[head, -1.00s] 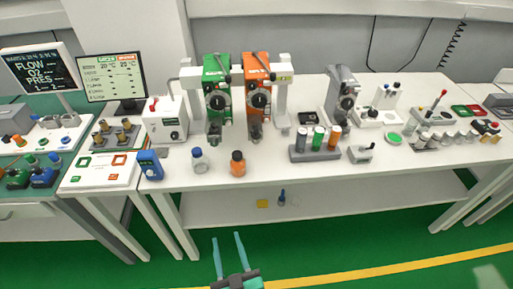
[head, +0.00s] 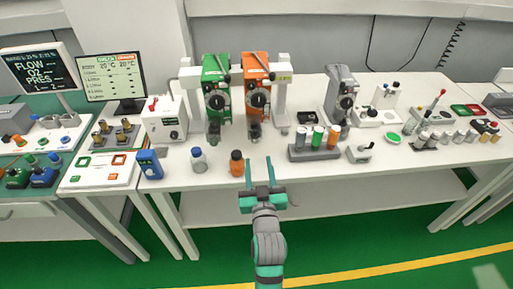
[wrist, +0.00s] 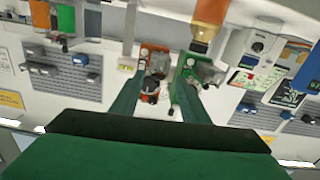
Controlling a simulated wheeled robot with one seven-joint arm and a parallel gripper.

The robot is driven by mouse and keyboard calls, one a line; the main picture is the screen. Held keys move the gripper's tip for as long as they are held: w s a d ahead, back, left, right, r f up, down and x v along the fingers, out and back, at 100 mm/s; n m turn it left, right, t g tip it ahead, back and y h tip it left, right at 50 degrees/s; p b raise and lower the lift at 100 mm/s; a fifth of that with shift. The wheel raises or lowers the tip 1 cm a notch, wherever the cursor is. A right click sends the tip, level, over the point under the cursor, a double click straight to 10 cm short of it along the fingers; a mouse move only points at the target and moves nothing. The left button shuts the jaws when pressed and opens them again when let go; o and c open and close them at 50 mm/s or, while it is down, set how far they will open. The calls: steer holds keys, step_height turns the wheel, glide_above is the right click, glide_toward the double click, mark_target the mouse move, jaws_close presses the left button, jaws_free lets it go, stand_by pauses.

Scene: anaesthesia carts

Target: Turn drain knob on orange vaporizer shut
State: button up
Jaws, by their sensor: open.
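The orange vaporizer (head: 257,80) stands upright at the back of the white table, right of the green vaporizer (head: 214,80). It has a black round dial on its front and dark small parts low at its base (head: 254,130); the drain knob is too small to make out surely. My gripper (head: 259,160) is open and empty, over the table's front edge, apart from and in front of the orange vaporizer. In the wrist view the orange vaporizer (wrist: 153,82) and the green vaporizer (wrist: 190,75) show beyond my two fingers, partly covered by them.
A grey rack with coloured bottles (head: 301,153) stands to the right. The table between my gripper and the orange vaporizer looks clear.

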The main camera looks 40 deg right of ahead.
mark_target(255, 141)
steer(key=x, duration=0.8)
steer(key=shift+w, duration=0.1)
steer(key=shift+a, duration=0.1)
jaws_close()
